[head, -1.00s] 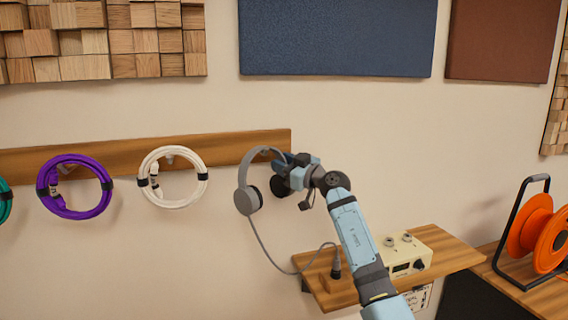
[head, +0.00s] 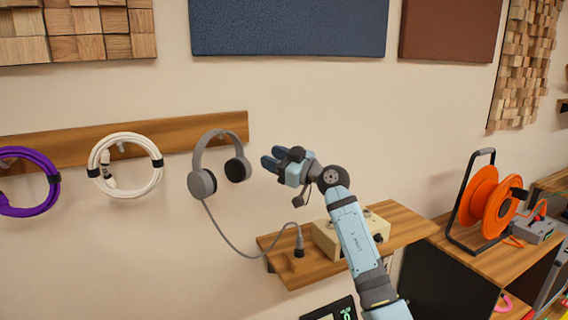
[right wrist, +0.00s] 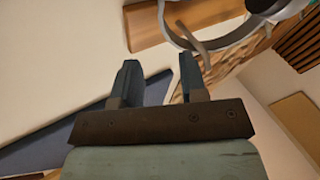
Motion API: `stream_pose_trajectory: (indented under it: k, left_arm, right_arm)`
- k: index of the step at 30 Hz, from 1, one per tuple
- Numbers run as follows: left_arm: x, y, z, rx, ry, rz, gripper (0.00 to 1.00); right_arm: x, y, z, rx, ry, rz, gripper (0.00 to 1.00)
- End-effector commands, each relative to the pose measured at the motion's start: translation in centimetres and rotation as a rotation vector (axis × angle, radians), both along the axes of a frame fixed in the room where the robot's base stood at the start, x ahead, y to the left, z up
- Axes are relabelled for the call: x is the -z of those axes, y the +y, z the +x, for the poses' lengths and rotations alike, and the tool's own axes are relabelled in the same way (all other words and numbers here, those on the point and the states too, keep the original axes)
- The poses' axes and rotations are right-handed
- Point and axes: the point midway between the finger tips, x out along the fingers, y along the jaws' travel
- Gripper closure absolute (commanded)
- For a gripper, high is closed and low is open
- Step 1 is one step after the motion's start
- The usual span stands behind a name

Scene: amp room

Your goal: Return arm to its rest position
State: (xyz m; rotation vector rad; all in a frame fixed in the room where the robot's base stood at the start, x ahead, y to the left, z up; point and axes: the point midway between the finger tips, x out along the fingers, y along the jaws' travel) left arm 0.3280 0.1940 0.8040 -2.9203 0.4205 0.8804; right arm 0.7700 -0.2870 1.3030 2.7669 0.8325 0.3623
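My right gripper (head: 272,163) is in front of the wall, just right of the grey headphones (head: 203,183) and apart from them. In the right wrist view its two fingers (right wrist: 158,88) stand apart with nothing between them. The headphones hang at the right end of the wooden wall rail (head: 70,150), and their cable runs down to a plug on the small shelf. In the right wrist view a part of the headphones (right wrist: 225,38) shows beyond the fingers. My left gripper is in neither view.
White (head: 125,165) and purple (head: 28,182) cable coils hang left of the headphones. The wooden shelf (head: 405,225) with a cream box (head: 330,240) is behind and below my right arm. An orange cable reel (head: 485,200) stands on a desk at right.

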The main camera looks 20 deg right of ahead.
Motion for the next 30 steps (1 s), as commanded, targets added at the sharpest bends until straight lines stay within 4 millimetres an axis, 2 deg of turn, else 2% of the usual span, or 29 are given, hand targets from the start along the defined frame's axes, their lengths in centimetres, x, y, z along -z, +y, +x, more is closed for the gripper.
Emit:
stream_pose_trajectory:
  k: [3, 9, 13, 16, 20, 25, 30]
  left_arm:
    - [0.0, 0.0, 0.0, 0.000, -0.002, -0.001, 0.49]
    - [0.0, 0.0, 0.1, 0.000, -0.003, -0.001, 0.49]
    - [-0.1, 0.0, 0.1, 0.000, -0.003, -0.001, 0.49]
    - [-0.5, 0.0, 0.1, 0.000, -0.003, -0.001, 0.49]
    - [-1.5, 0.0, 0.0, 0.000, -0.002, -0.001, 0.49]
    - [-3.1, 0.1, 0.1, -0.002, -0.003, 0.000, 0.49]
    - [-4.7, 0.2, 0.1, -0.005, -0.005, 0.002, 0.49]
  right_arm:
    - [0.4, -1.1, -1.6, 0.000, 0.001, 0.000, 0.61]
    - [0.6, -1.8, -2.7, -0.002, 0.001, 0.000, 0.61]
    - [0.8, -1.8, -2.9, -0.004, -0.001, 0.001, 0.61]
    - [2.1, -1.0, -3.6, -0.018, -0.024, 0.009, 0.61]
    - [6.0, 0.8, -6.2, -0.033, -0.097, 0.050, 0.61]
    - [13.0, 2.4, -11.5, 0.058, -0.150, 0.151, 0.61]
    - [21.0, 2.8, -17.6, 0.246, -0.046, 0.207, 0.61]
